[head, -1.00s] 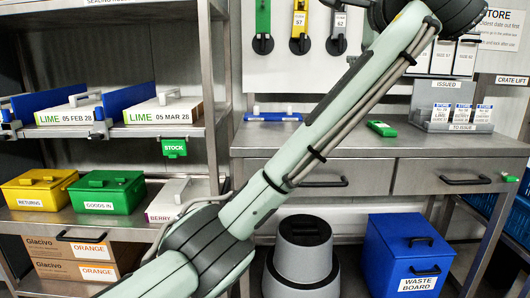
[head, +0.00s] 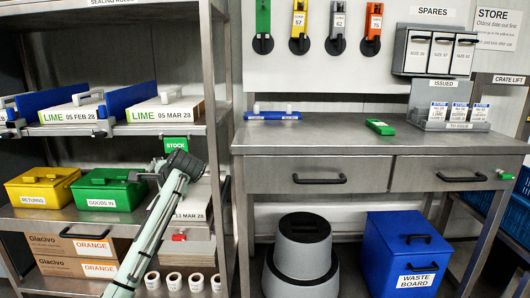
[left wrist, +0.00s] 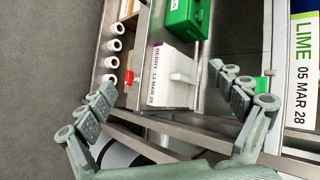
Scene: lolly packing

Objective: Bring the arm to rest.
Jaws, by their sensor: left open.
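My left gripper (head: 148,175) is in front of the lower shelf, near the green box's right side, with its arm rising from the bottom edge. In the left wrist view its two fingers (left wrist: 162,78) are spread apart with nothing between them. Beyond them is the white BERRY 13 MAR 28 box (left wrist: 178,72), with no visible contact. In the head view my arm partly hides that box (head: 194,208). My right gripper is not in view.
A green GOODS IN box (head: 108,197) and a yellow RETURNS box (head: 42,190) stand on the lower shelf (head: 45,220). Several white rolls (head: 174,281) sit below. The steel bench (head: 340,140) at right is mostly clear. A blue waste bin (head: 405,260) stands under it.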

